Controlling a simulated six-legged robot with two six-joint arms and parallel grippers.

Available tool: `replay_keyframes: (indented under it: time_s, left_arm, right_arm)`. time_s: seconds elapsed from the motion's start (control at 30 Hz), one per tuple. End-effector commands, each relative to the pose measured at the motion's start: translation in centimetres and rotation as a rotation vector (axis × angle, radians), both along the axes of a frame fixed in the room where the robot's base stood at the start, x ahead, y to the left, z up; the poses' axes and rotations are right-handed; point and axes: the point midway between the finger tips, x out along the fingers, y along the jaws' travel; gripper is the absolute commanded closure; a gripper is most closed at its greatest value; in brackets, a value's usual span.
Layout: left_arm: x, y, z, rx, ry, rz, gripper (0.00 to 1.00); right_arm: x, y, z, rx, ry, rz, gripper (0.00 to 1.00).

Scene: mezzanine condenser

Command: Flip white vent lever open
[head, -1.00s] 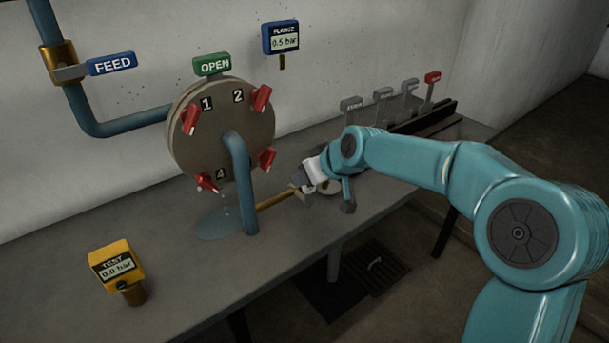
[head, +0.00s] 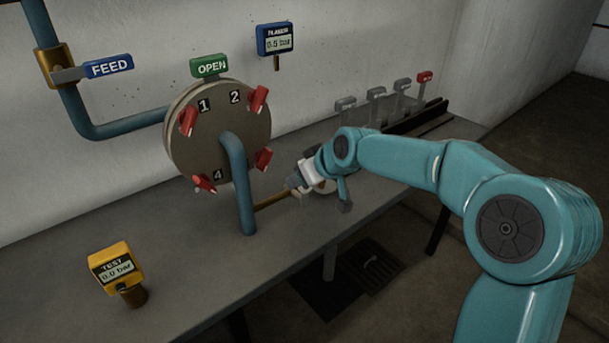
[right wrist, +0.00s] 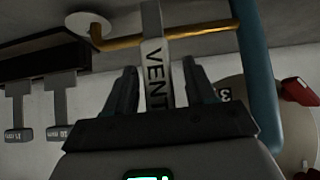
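The white vent lever (right wrist: 156,62), marked VENT, shows in the right wrist view, running up between the two dark fingers of my right gripper (right wrist: 160,84). The fingers stand apart on either side of it. A gap shows on its right side and a narrower one on its left, so it does not look clamped. In the head view my right gripper (head: 296,181) is at the end of the brass pipe (head: 272,199), right of the round plate. It largely hides the lever there. My left gripper is not in view.
The round plate (head: 205,150) carries red levers, and a blue pipe (head: 240,190) comes down to the bench beside my gripper. Several tagged levers (head: 376,94) stand behind my right arm. A yellow TEST gauge (head: 116,264) is at front left.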

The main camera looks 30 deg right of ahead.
Motion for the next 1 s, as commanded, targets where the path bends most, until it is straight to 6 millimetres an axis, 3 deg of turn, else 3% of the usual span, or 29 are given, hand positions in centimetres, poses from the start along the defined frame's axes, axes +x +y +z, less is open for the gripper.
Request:
replay_keyframes:
  time_s: [0.27, 0.73, 1.0]
  left_arm:
    - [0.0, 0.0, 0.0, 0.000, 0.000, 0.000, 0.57]
    - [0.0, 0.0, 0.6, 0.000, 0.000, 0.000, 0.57]
    - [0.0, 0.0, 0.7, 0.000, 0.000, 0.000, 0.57]
  right_arm:
    - [-0.7, 0.0, 0.9, 0.000, -0.003, -0.001, 0.45]
    - [-8.8, -0.5, 9.1, 0.000, -0.006, -0.002, 0.45]
    - [-11.3, -0.7, 11.4, 0.000, -0.001, 0.000, 0.45]
